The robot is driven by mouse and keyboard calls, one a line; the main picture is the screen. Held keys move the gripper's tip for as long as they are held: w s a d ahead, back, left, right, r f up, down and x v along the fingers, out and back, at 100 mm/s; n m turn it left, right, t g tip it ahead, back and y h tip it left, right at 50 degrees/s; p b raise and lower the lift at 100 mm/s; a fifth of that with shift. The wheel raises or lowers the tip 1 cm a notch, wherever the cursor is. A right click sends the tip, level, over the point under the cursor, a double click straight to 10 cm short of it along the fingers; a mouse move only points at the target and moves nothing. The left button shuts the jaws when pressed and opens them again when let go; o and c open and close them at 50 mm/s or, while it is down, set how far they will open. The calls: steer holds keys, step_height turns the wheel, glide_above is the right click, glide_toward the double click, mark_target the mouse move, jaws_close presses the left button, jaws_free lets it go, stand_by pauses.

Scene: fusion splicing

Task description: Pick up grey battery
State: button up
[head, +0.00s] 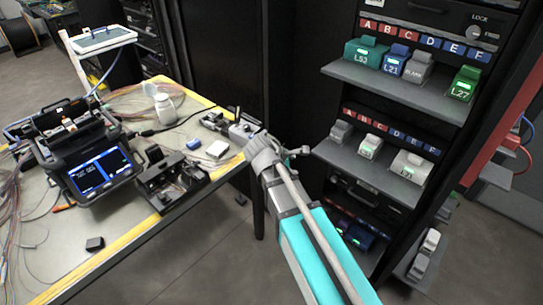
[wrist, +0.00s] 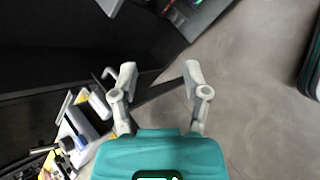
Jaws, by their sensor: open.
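Several grey units that look like batteries stand in the black rack at the right of the head view; I cannot tell which one the task means. A grey one marked BLANK (head: 418,67) sits on the upper shelf. Three paler grey ones, a left one (head: 340,131), a middle one (head: 370,146) and a right one (head: 411,167), stand on the shelf below. My gripper (head: 296,155) is left of that lower shelf, apart from the batteries. In the wrist view my gripper (wrist: 160,75) is open, with nothing between its fingers.
The upper shelf (head: 395,90) also holds teal, blue and green units. The table (head: 105,260) at left carries a fusion splicer (head: 85,150), a black tray (head: 170,185) and loose fibres. Bare floor shows below my gripper in the wrist view.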

steer(key=w+a+n+t+b, duration=0.2)
steer(key=a+n+t+b, duration=0.3)
steer(key=a+n, duration=0.6)
steer(key=a, duration=0.4)
steer(key=shift+w+a+t+h, duration=0.2)
steer(key=shift+w+t+h, duration=0.1)
steer(key=shift+t, duration=0.1)
steer(key=shift+w+d, duration=0.1)
steer(key=b+x, duration=0.3)
steer(key=x, duration=0.5)
steer(key=shift+w, duration=0.2)
steer(key=shift+d, duration=0.1)
steer(key=shift+f, duration=0.1)
